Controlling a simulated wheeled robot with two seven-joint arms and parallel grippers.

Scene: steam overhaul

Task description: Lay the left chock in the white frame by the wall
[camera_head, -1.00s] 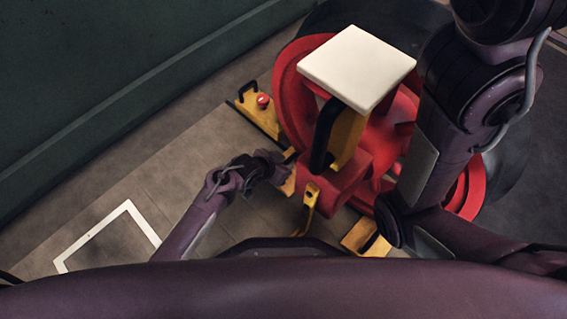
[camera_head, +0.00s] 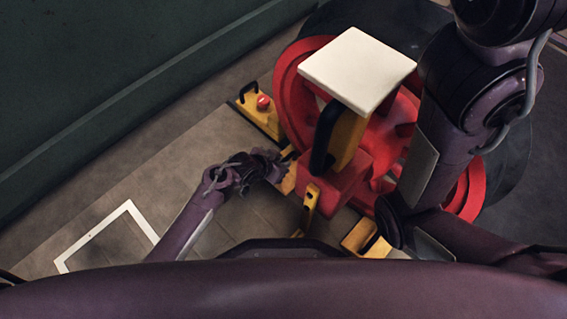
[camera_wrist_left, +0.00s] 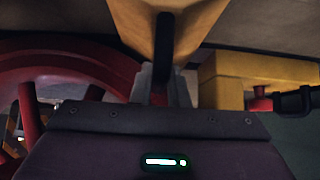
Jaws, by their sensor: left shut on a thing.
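My left gripper (camera_head: 287,158) is beside the red wheel in the head view. In the left wrist view its grey fingers (camera_wrist_left: 163,88) are shut on the black handle (camera_wrist_left: 165,45) of a yellow chock (camera_wrist_left: 202,18). In the head view only part of this chock (camera_head: 287,183) shows beside the gripper, low at the wheel's left side. The white frame (camera_head: 84,238) lies flat on the floor at the lower left, near the wall; the part I see of it is empty. My right gripper is not in view.
The red wheel (camera_head: 290,88) fills the centre, with a white-topped block (camera_head: 357,66) above it. A yellow unit with a red button (camera_head: 262,103) stands behind the gripper. Another yellow piece (camera_head: 358,236) is at lower right. Clear floor lies between chock and frame; a dark wall (camera_head: 90,70) runs behind.

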